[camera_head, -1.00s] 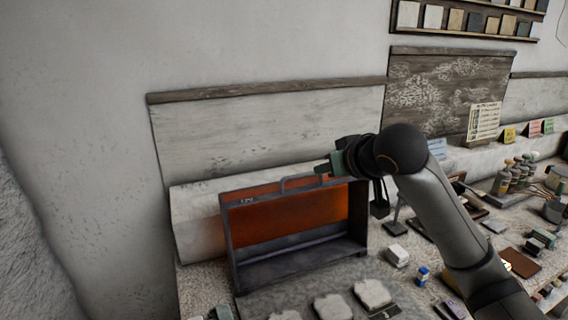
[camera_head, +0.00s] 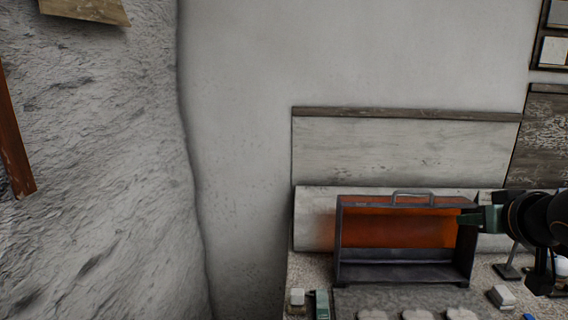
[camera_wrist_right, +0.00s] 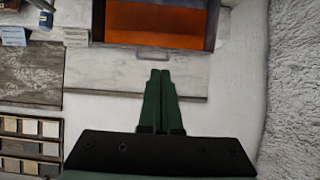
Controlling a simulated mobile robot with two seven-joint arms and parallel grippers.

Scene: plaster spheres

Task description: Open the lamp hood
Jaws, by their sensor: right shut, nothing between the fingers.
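The lamp hood (camera_head: 405,203) is a dark metal box-shaped frame with a grey bar handle (camera_head: 413,193) on top. Its front side faces me and shows a glowing orange panel (camera_head: 390,228) inside. The hood also shows upside down at the top of the right wrist view (camera_wrist_right: 160,25), with its handle (camera_wrist_right: 153,54) just beyond the fingertips. My right gripper (camera_head: 463,219) is at the hood's upper right corner, to the right of the handle. In the right wrist view its green fingers (camera_wrist_right: 160,76) are together and empty. My left gripper is out of view.
Pale stone pieces (camera_head: 462,314) lie in front of the hood. A white block (camera_head: 297,297) and a green item (camera_head: 321,304) are at its left front, another white block (camera_head: 502,296) at its right. A pale board (camera_head: 405,148) on the wall is behind.

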